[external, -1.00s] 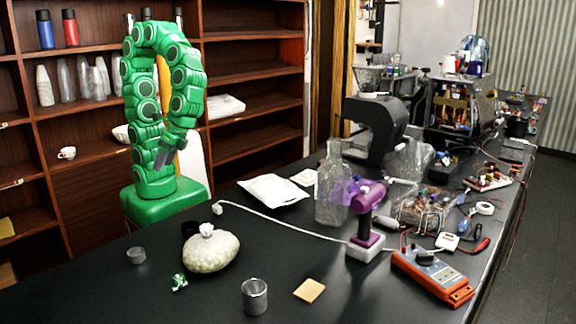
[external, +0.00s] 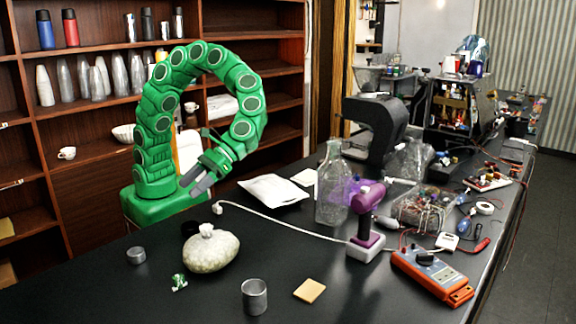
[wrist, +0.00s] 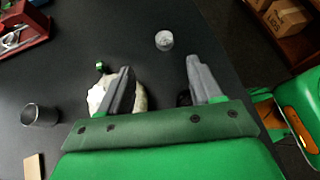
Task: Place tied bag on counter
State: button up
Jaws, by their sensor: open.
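The tied bag (external: 211,252), pale and rounded with a knotted top, sits on the black counter (external: 330,262) at the left front. It also shows in the wrist view (wrist: 97,95), partly hidden behind one finger. My gripper (external: 192,185) is open and empty, above and behind the bag in the external view. Its two grey fingers (wrist: 160,85) are spread wide in the wrist view, with bare counter and a dark round item between them. The fingers look apart from the bag.
A metal cup (external: 255,297), a small grey cup (external: 136,255), a green wrapper (external: 179,282) and a tan square (external: 310,290) lie around the bag. A white packet (external: 273,190), glass bottle (external: 333,190), purple drill (external: 367,215) and orange meter (external: 432,275) stand to the right.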

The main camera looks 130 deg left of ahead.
aim_at(214, 236)
jog(key=w+a+f+n+t+h, duration=0.1)
jog(key=w+a+f+n, duration=0.15)
jog(key=w, duration=0.25)
jog(key=w+a+f+n+t+h, duration=0.1)
jog(key=w+a+n+h, duration=0.15)
jog(key=w, duration=0.35)
jog(key=shift+n+y, duration=0.45)
jog(key=shift+n, duration=0.05)
jog(key=shift+f+x, duration=0.15)
jog(key=shift+x, duration=1.9)
jog(key=shift+f+x, duration=0.2)
jog(key=shift+x, duration=1.85)
jog(key=shift+a, duration=0.1)
grip_shut()
jog(key=shift+s+f, duration=0.1)
